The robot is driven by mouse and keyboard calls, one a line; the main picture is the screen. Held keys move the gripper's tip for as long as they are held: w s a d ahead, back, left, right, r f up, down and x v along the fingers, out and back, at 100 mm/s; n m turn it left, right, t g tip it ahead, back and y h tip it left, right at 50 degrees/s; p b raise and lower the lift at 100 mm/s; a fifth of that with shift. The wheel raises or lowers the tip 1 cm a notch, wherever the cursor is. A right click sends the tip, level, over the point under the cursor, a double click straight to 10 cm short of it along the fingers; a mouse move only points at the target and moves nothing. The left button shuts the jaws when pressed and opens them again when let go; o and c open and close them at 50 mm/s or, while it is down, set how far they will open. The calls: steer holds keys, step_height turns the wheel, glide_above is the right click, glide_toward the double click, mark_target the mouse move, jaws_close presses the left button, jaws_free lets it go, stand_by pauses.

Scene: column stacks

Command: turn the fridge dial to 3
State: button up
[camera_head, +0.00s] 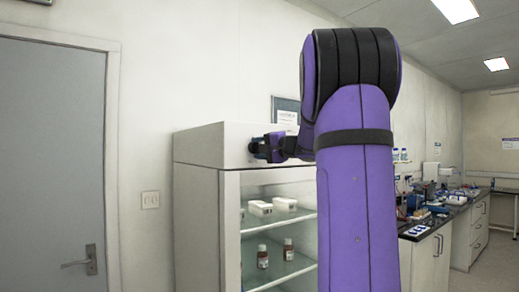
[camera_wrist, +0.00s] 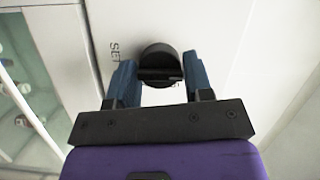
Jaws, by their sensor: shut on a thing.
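The fridge (camera_head: 198,165) is a white cabinet with a glass front, left of my arm in the head view. Its upper front panel also shows in the wrist view (camera_wrist: 215,35). The dial (camera_wrist: 160,60) is a round black knob with a raised grip bar, on that panel. My gripper (camera_wrist: 160,78) has its two blue fingers on either side of the dial and is shut on it. In the head view my gripper (camera_head: 258,148) is at the panel and the dial is hidden. Printed letters show beside the dial; the numbers are mostly covered, so the setting cannot be read.
Glass shelves inside the fridge hold white boxes (camera_head: 260,208) and small brown bottles (camera_head: 262,257). A grey door (camera_head: 52,165) is at the left. A lab bench (camera_head: 440,222) with bottles and equipment runs along the right.

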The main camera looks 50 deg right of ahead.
steer(key=shift+f, duration=0.25)
steer(key=o, duration=0.9)
steer(key=shift+r, duration=0.1)
steer(key=shift+s, duration=0.1)
steer(key=s, duration=0.7)
steer(key=s+d, duration=0.1)
steer(key=s, duration=0.2)
steer(key=shift+s, duration=0.25)
